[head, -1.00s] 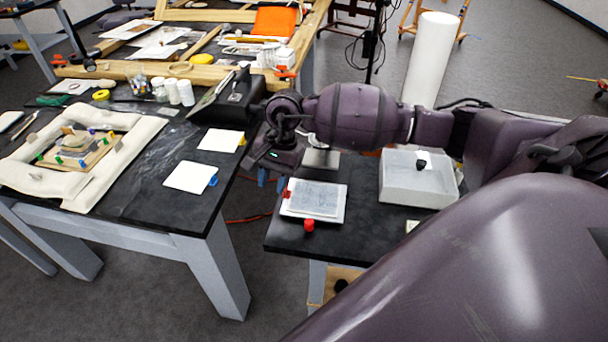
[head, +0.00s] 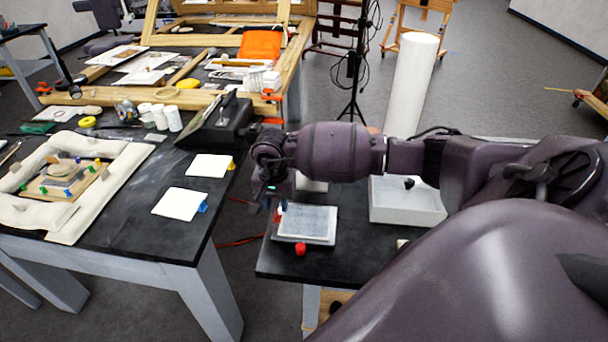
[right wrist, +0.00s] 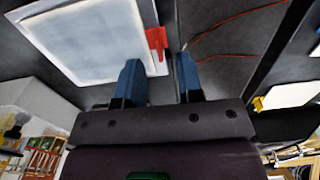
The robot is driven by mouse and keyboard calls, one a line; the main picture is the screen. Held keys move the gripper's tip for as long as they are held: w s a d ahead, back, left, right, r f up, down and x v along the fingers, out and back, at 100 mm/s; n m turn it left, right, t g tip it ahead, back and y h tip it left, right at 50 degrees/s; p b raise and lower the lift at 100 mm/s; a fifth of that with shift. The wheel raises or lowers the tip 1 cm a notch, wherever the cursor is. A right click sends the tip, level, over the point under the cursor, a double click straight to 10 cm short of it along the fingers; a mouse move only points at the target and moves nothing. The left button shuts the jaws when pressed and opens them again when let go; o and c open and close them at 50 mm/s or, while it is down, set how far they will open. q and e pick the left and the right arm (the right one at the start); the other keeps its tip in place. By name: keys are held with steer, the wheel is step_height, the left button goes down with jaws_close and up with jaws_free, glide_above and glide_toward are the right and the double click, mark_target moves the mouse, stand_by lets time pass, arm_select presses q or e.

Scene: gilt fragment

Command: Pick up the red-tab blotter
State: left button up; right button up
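The red-tab blotter (head: 308,221) is a pale sheet with a grey-blue middle, lying flat on the small dark table at the right. Its red tab (head: 278,216) sticks out at its left edge. In the right wrist view the blotter (right wrist: 88,38) fills the upper left, with the red tab (right wrist: 157,40) beside it. My right gripper (head: 279,206) is just above the tab side. In the wrist view the right gripper (right wrist: 160,78) is open with two blue fingers. The tab shows ahead of the gap, and contact is not visible. My left gripper is out of view.
The small dark table (head: 275,262) also holds a red knob (head: 300,249) and a white box (head: 405,203). Across a floor gap, the big table has a yellow-tab card (head: 209,166) and a blue-tab card (head: 180,203). A red cable lies on the floor.

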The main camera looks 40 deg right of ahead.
steer(key=shift+f, duration=1.35)
jaws_close()
steer(key=shift+r, duration=0.1)
